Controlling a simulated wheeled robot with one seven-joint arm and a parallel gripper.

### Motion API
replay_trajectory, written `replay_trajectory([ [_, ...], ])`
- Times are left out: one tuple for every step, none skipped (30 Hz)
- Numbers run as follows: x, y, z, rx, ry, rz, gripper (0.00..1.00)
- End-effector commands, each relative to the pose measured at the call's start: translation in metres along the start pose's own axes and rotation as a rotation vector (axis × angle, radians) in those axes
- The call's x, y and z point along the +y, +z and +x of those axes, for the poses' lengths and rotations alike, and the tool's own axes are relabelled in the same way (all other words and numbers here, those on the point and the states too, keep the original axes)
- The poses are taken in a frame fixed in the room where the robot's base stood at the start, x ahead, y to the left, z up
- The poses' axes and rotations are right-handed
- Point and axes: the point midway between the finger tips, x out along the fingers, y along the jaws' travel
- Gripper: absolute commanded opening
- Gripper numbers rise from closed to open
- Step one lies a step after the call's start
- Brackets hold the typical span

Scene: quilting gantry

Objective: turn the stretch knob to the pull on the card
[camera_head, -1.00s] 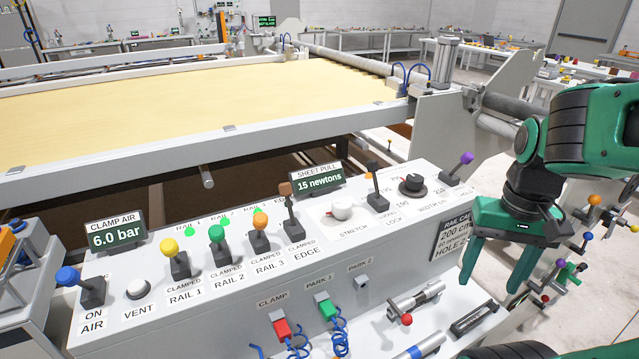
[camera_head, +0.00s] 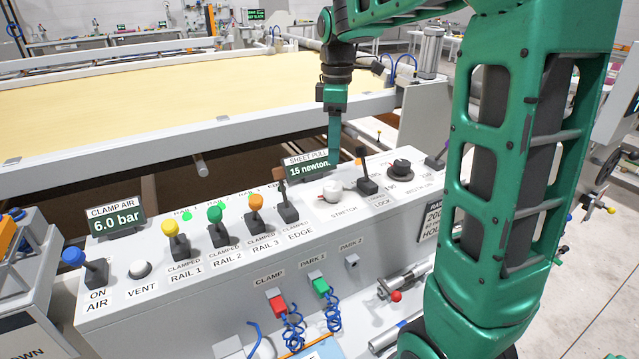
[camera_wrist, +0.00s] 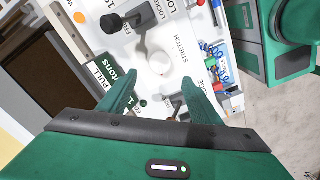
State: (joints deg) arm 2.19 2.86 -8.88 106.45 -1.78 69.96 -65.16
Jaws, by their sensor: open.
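The stretch knob (camera_head: 333,188) is a white round knob on a pale plate with a small red mark, on the sloped console top. The sheet pull display (camera_head: 308,167) behind it reads 15 newtons. The card (camera_head: 432,222) on the console's right front is mostly hidden by my arm; its pull figure cannot be read now. My gripper (camera_head: 334,150) hangs just above and behind the knob, pointing down. In the wrist view, my open, empty fingers (camera_wrist: 160,98) stand apart, with the knob (camera_wrist: 160,63) beyond their tips, not between them.
The lock lever (camera_head: 366,172) stands close right of the knob, with the black width knob (camera_head: 400,168) beyond it. The edge lever (camera_head: 286,200) stands close left. Coloured rail levers line the console's left. The quilting bed (camera_head: 180,105) lies behind.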

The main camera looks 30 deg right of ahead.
Motion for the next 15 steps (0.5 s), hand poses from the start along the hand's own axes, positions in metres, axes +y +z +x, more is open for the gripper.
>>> replay_trajectory([
  [0.001, -0.001, 0.002, -0.001, -0.001, -0.008, 0.58],
  [0.001, -0.001, 0.004, -0.001, -0.002, -0.010, 0.58],
  [0.001, -0.001, 0.008, -0.002, -0.003, -0.009, 0.58],
  [0.001, 0.000, 0.011, -0.002, -0.004, -0.008, 0.58],
  [0.001, 0.000, 0.015, -0.002, -0.004, -0.008, 0.58],
  [0.001, 0.000, 0.021, -0.002, -0.004, -0.007, 0.58],
  [0.001, 0.001, 0.025, -0.002, -0.005, -0.006, 0.58],
  [0.001, 0.001, 0.031, -0.002, -0.004, -0.005, 0.58],
  [0.001, 0.002, 0.038, -0.003, -0.005, -0.004, 0.58],
  [0.001, 0.002, 0.043, -0.002, -0.004, -0.004, 0.58],
  [0.001, 0.002, 0.049, -0.003, -0.005, -0.003, 0.58],
  [0.001, 0.002, 0.056, -0.002, -0.004, -0.003, 0.58],
  [0.001, 0.002, 0.062, -0.003, -0.005, -0.002, 0.58],
  [0.001, 0.002, 0.067, -0.003, -0.005, -0.002, 0.58],
  [0.001, 0.003, 0.073, -0.002, -0.004, -0.002, 0.58],
])
